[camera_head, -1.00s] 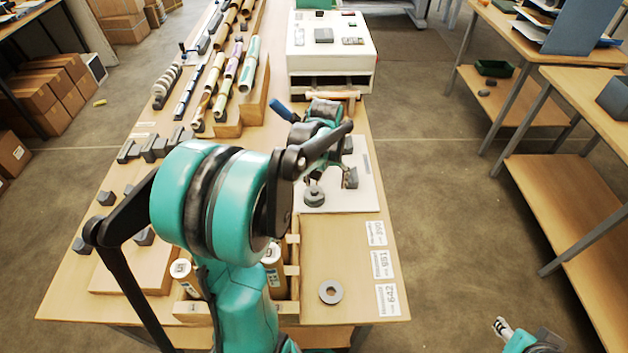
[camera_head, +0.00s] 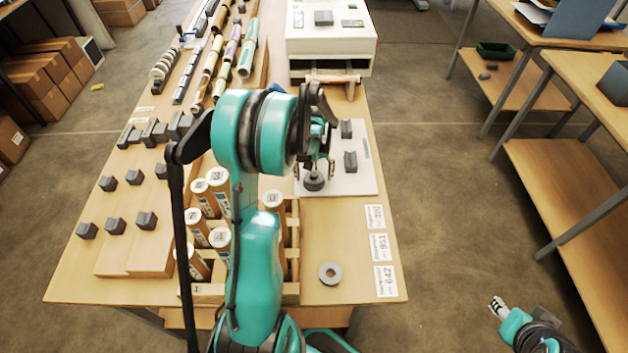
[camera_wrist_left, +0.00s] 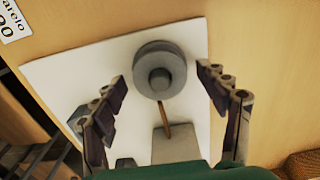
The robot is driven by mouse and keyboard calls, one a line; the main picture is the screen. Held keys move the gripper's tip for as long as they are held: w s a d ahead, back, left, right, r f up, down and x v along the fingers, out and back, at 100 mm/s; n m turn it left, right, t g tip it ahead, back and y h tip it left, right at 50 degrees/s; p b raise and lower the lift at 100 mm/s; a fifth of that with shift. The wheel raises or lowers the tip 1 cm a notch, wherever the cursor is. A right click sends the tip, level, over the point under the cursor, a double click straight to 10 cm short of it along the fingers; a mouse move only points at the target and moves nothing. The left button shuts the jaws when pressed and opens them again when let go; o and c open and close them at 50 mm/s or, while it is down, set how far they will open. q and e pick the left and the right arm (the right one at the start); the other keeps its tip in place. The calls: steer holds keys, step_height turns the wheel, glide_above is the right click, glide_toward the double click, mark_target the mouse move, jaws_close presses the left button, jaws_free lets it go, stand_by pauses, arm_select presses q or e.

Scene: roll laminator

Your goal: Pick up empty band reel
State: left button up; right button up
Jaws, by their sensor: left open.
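A grey round reel-like piece with a raised hub (camera_head: 314,181), which looks like the empty band reel, sits on a white board (camera_head: 362,184) on the table. It also shows in the left wrist view (camera_wrist_left: 160,68). My left gripper (camera_head: 316,166) is open just above it. In the wrist view the left gripper's two fingers (camera_wrist_left: 161,76) stand either side of the reel, apart from it. My right gripper (camera_head: 497,308) is far off at lower right, over the floor, too small to read.
Grey blocks (camera_head: 350,161) stand on the board close to the reel. A wooden rack (camera_head: 292,256) with upright rolls is left of the ring. A white machine (camera_head: 330,42) stands behind. Printed labels (camera_head: 379,246) lie along the right edge.

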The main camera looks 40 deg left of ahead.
arm_select(q)
steer(key=shift+c, duration=0.2)
steer(key=c, duration=1.2)
steer(key=shift+r, duration=0.1)
